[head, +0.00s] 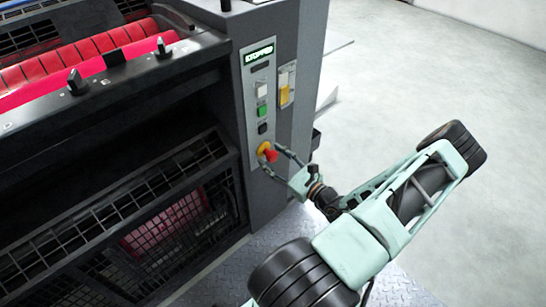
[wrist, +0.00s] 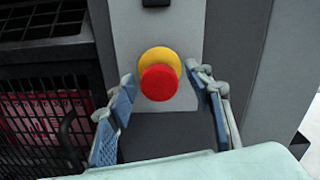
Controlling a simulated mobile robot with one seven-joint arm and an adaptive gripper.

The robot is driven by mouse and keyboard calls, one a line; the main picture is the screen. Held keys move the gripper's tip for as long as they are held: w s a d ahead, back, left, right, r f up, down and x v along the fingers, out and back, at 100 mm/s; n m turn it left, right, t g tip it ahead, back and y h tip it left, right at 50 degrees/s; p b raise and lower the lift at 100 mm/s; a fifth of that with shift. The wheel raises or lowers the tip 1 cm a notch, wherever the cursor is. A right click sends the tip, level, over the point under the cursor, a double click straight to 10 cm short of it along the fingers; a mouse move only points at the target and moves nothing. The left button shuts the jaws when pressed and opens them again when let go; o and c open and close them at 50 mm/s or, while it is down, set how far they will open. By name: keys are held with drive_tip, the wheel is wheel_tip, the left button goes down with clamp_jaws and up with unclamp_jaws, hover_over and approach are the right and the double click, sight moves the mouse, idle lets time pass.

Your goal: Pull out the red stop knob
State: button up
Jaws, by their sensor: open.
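The red stop knob (head: 271,155) sits on a yellow base (head: 263,147) low on the grey control panel. In the wrist view the red knob (wrist: 159,83) shows in front of the yellow base (wrist: 161,58). My gripper (head: 276,160) is open, with its fingers around the knob from the right in the head view. In the wrist view my gripper (wrist: 163,92) has one blue-padded finger left of the knob and one right of it. A gap shows on the left side; the right fingertip lies close to the knob, and I cannot tell if it touches.
Above the knob, the panel (head: 254,100) carries a display (head: 258,54) reading "STOPPED", a white button (head: 262,90), a green button (head: 262,111) and a dark button (head: 262,128). A black mesh guard (head: 190,215) lies to the left. Open floor (head: 420,70) lies right.

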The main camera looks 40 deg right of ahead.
drive_tip(key=s, duration=1.2)
drive_tip(key=shift+d, duration=0.45)
